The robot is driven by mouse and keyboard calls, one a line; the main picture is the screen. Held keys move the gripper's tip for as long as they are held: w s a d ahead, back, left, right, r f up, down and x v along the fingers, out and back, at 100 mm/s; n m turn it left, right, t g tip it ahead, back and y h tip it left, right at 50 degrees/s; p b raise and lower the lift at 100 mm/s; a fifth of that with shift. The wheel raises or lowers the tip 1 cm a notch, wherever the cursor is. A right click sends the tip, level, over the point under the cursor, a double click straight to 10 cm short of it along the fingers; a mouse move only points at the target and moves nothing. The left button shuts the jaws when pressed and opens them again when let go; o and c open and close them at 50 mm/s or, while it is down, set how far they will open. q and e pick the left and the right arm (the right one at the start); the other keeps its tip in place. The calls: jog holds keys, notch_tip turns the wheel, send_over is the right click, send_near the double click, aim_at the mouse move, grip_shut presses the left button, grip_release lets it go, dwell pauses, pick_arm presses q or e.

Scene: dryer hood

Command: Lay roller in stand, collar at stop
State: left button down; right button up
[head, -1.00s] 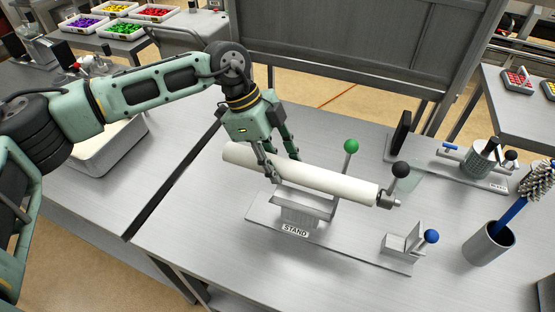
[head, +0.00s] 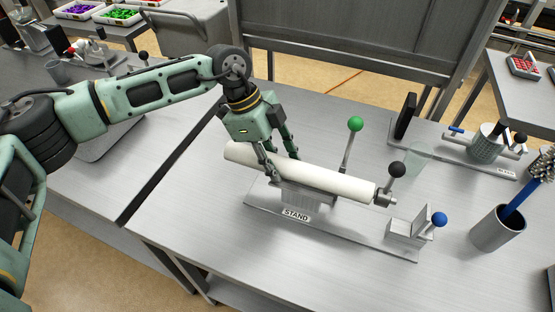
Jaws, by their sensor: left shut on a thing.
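My left gripper (head: 280,167) is shut on the white roller (head: 335,182), gripping it left of its middle from above. The roller lies lengthwise over the cradle of the stand (head: 345,235), with its right end lower in the picture. A metal collar (head: 384,197) and a black ball knob (head: 397,169) are at that right end. An upright stop plate (head: 424,222) with a blue ball (head: 440,219) stands at the stand's right end, apart from the collar in the picture. The roller hides much of the cradle; I cannot tell whether they touch. My right gripper is not in view.
A green ball on a rod (head: 355,124) rises behind the roller. A grey cup with a blue-handled brush (head: 497,229) stands at the right. A labelled fixture (head: 487,146) and a dark upright plate (head: 405,116) are behind. The front left tabletop is clear.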

pick_arm(q)
jog(key=shift+f, duration=0.35)
dwell(0.4)
jog(key=c, duration=1.6)
grip_release()
jog(key=shift+o, duration=0.2)
jog(key=shift+o, duration=0.9)
jog(key=shift+f+b, duration=0.1)
jog(key=shift+b, duration=0.2)
jog(key=o, duration=0.6)
jog(key=shift+c, duration=0.2)
jog(key=shift+a, duration=0.1)
jog(key=shift+r, duration=0.3)
jog(key=v, duration=1.1)
jog(key=shift+a+r, duration=0.2)
